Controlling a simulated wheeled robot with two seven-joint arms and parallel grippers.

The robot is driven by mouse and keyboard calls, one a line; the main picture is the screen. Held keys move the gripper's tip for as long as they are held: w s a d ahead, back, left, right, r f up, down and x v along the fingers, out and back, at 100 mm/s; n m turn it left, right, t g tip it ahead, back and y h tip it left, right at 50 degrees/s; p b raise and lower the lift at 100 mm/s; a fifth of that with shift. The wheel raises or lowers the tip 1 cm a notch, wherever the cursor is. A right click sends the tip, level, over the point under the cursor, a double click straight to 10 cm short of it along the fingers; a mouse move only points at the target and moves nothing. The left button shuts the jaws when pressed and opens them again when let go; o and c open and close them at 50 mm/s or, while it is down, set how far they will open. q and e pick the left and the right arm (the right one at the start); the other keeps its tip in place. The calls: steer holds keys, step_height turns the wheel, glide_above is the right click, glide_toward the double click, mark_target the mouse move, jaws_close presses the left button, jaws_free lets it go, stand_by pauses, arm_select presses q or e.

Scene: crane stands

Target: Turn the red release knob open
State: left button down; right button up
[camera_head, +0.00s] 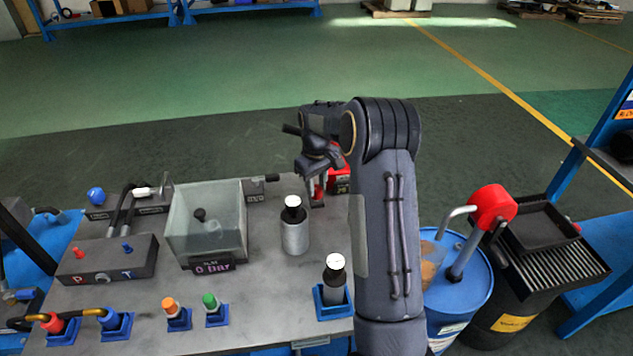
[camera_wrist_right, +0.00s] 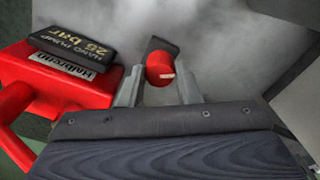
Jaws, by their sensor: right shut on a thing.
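The red release knob (camera_wrist_right: 160,66) is a small red cylinder with a pale mark, next to a dark block on the grey bench top. In the wrist view my right gripper (camera_wrist_right: 162,82) has one finger on each side of it and is shut on it. In the head view my right gripper (camera_head: 316,190) points down at the bench's far right edge, and the fingers and arm hide most of the knob. The red hand pump (camera_wrist_right: 72,92), labelled 25 bar, is beside the left finger; part of it shows in the head view (camera_head: 340,181). My left gripper is not in view.
A blue drum (camera_head: 460,300) stands right of my arm.

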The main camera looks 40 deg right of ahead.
steer(key=m+p, duration=0.1)
steer(key=m, duration=0.3)
steer(key=shift+r+m, duration=0.1)
steer(key=shift+m, duration=0.2)
steer(key=m, duration=0.3)
steer(key=shift+m+p, duration=0.3)
steer(key=shift+m, duration=0.1)
steer(key=m+p, duration=0.1)
steer(key=m, duration=0.3)
steer(key=shift+m, duration=1.8)
steer(key=shift+p, duration=0.3)
steer(key=o, duration=1)
